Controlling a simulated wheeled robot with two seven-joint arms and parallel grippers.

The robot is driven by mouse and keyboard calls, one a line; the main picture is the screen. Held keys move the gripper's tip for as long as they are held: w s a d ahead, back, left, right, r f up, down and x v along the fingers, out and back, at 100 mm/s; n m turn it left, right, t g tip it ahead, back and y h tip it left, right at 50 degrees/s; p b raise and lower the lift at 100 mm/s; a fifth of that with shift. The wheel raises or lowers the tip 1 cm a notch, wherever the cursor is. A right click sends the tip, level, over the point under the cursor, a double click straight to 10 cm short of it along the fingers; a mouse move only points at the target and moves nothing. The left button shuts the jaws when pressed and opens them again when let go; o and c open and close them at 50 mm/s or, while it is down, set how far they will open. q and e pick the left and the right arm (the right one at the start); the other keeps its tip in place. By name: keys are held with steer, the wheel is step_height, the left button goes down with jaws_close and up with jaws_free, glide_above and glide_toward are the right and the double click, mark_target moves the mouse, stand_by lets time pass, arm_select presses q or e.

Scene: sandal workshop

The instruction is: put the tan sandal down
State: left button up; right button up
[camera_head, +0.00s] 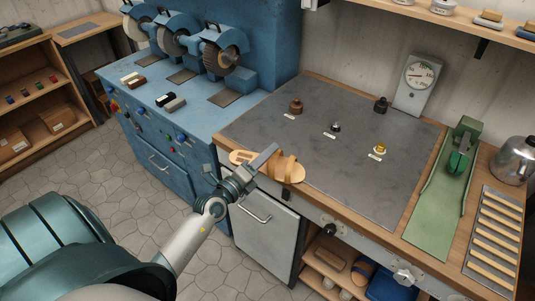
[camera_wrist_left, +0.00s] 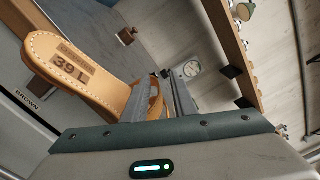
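The tan sandal (camera_head: 285,168) has a pale stitched sole and a wide tan strap. It shows at the front left edge of the grey-topped bench in the head view. My left gripper (camera_head: 265,158) is at its strap. In the left wrist view the sandal's insole (camera_wrist_left: 85,72) faces me and carries the mark 39 L. My left gripper's fingers (camera_wrist_left: 165,100) are closed about the strap, which partly hides behind them. I cannot tell whether the sole touches the bench. My right gripper is in neither view.
The grey bench top (camera_head: 345,165) is mostly clear, with small labelled pieces such as a brown one (camera_head: 296,106) and a yellow one (camera_head: 380,149). A dial gauge (camera_head: 417,82) stands behind. A green tool (camera_head: 450,180) is at right, blue grinding machines (camera_head: 220,60) at left.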

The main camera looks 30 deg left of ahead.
arm_select(q)
steer(key=shift+r, duration=0.45)
steer(key=s+b, duration=0.4)
steer(key=s, duration=0.8)
steer(key=shift+a+f, duration=0.35)
steer(key=shift+a, duration=0.1)
steer(key=shift+f, duration=0.15)
